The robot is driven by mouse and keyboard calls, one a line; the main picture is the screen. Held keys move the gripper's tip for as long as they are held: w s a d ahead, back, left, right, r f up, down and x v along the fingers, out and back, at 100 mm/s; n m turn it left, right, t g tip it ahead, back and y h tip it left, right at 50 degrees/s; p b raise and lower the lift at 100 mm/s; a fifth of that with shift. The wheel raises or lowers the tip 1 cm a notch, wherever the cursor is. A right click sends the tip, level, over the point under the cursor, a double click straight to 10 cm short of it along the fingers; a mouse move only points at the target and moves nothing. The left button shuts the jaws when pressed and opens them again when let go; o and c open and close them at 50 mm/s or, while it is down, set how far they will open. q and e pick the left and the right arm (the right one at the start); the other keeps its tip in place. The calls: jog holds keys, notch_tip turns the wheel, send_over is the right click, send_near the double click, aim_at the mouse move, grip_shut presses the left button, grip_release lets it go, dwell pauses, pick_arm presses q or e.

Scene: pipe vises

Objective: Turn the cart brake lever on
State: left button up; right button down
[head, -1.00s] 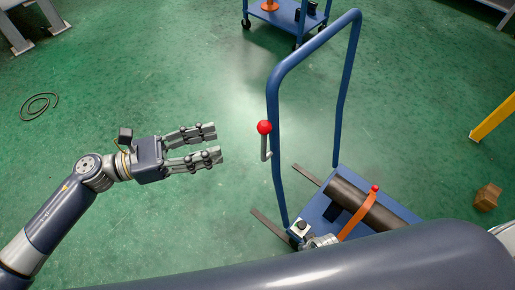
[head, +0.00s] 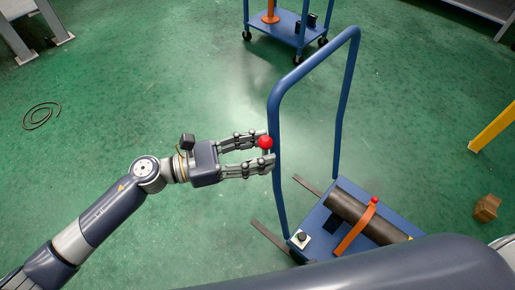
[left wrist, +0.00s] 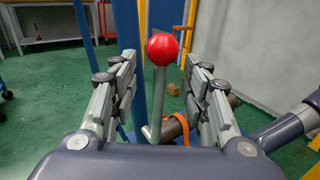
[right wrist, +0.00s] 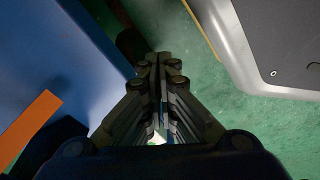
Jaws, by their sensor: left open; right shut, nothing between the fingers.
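The brake lever is a grey rod with a red ball knob (head: 265,142), mounted by the blue handle frame (head: 277,190) of the cart. My left gripper (head: 268,150) is open, with its fingers on either side of the knob. In the left wrist view the red knob (left wrist: 162,48) and the upright grey lever rod (left wrist: 158,100) stand between the two open fingers, with gaps on both sides. My right gripper (right wrist: 160,85) is shut and empty in the right wrist view, low beside a blue surface. It is hidden in the head view.
The cart's blue deck (head: 318,237) carries a dark pipe (head: 360,212) with an orange strap (head: 356,230). A second blue cart (head: 290,27) stands at the back. A cardboard box (head: 487,208) lies at right, a coiled cable (head: 42,116) at left.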

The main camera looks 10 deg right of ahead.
pick_arm(q)
grip_shut()
